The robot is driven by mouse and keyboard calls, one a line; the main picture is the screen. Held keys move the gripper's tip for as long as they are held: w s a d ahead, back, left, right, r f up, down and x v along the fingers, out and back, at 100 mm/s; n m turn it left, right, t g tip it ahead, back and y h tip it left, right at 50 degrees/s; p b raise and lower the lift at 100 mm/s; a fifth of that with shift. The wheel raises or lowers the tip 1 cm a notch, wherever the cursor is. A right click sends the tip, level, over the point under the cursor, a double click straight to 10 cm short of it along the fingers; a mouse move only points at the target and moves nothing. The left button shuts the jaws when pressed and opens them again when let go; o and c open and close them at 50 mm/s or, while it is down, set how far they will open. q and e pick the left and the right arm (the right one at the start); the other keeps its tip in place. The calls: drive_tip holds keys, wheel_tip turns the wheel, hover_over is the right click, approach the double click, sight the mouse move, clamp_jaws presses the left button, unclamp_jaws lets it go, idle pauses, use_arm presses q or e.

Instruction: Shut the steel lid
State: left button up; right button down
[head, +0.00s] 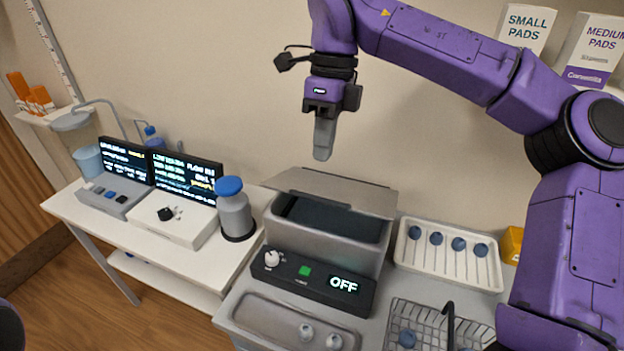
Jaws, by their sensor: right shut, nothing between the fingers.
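The steel lid (335,190) is hinged at the back of a grey steel bath (322,240) and stands open, tilted, over the bath's dark inside. A black control panel on the bath's front has a knob, a green button and a display reading OFF (343,285). My right gripper (323,152) points down, shut and empty, just above and behind the lid's upper edge; whether it touches the lid I cannot tell. My left gripper is not in view.
A white tray with several blue-topped items (449,252) and a wire basket (425,322) stand right of the bath. A blue-capped grey bottle (233,212) stands left of it. A steel tray (290,325) lies in front. Boxes of pads (593,50) sit on a shelf at upper right.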

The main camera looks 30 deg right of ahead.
sight(314, 198)
drive_tip(key=shift+s+a+f, duration=0.2)
drive_tip(key=shift+s+f, duration=0.4)
drive_tip(key=shift+f, duration=0.3)
drive_tip(key=shift+w+x, duration=0.2)
drive_tip(key=shift+x, duration=0.65)
drive_tip(key=f, duration=0.2)
drive_tip(key=w+f, duration=0.1)
drive_tip(key=f, duration=0.1)
drive_tip(key=shift+a+p, duration=0.35)
use_arm(q)
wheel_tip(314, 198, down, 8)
drive_tip(key=b, duration=0.8)
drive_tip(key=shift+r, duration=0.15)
use_arm(e)
drive_tip(key=s+a+f+t+h, duration=0.2)
drive_tip(key=a+f+t+h, duration=0.1)
drive_tip(key=f, duration=0.7)
drive_tip(key=shift+h, duration=0.4)
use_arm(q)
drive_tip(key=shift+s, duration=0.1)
use_arm(e)
drive_tip(key=shift+s+a, duration=0.1)
drive_tip(key=shift+s, duration=0.05)
